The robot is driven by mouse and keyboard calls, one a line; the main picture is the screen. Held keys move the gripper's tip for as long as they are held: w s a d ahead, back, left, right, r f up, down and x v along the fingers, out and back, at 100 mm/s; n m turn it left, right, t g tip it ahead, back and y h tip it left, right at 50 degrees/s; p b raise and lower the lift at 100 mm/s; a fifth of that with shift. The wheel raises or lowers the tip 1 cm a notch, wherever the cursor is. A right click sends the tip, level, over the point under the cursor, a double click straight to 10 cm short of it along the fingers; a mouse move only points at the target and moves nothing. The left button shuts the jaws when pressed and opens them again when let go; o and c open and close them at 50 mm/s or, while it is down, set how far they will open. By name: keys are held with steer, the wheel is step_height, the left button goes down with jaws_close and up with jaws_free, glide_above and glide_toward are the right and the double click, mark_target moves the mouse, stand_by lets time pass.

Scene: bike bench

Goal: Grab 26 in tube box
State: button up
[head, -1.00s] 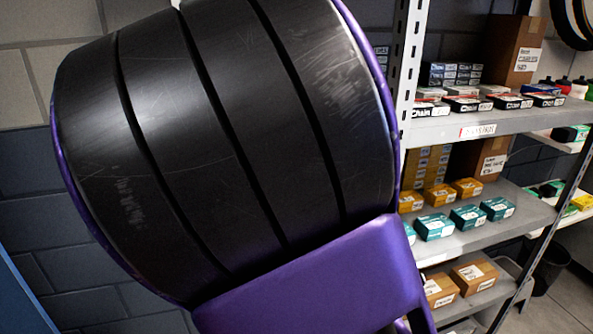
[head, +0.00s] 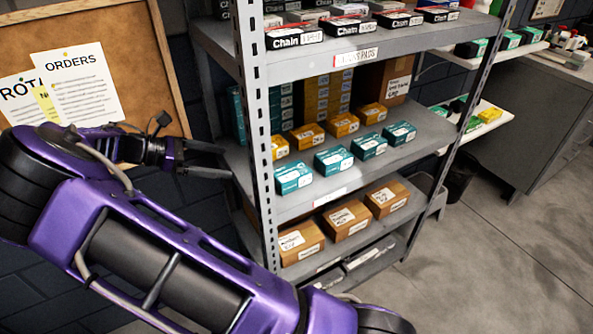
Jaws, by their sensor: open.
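My gripper (head: 222,161) is open and empty at the left of the metal shelf unit, its fingers pointing right toward the front left post. On the middle shelf stand a front row of teal boxes (head: 333,160) and a row of yellow boxes (head: 342,124) behind. Brown cardboard boxes (head: 349,219) stand on the shelf below. All carry white labels too small to read, so I cannot tell which is the 26 in tube box. My gripper touches none of these boxes.
The shelf post (head: 252,130) stands between my gripper and the boxes. Chain boxes (head: 345,26) fill the upper shelf (head: 340,62). A corkboard (head: 150,60) with papers hangs behind my arm. A grey cabinet (head: 545,125) and a dark bin (head: 462,175) stand right. The floor at right is clear.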

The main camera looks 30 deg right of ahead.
glide_toward(291, 171)
steer(key=shift+d+f+b, duration=0.35)
steer(key=shift+d+f, duration=0.25)
steer(key=shift+f, duration=0.1)
steer(key=shift+r+x, duration=0.15)
steer(key=shift+x, duration=1.4)
steer(key=shift+r+x, duration=0.1)
steer(key=shift+x, duration=1.45)
steer(key=shift+d, duration=0.1)
steer(key=shift+c, duration=0.2)
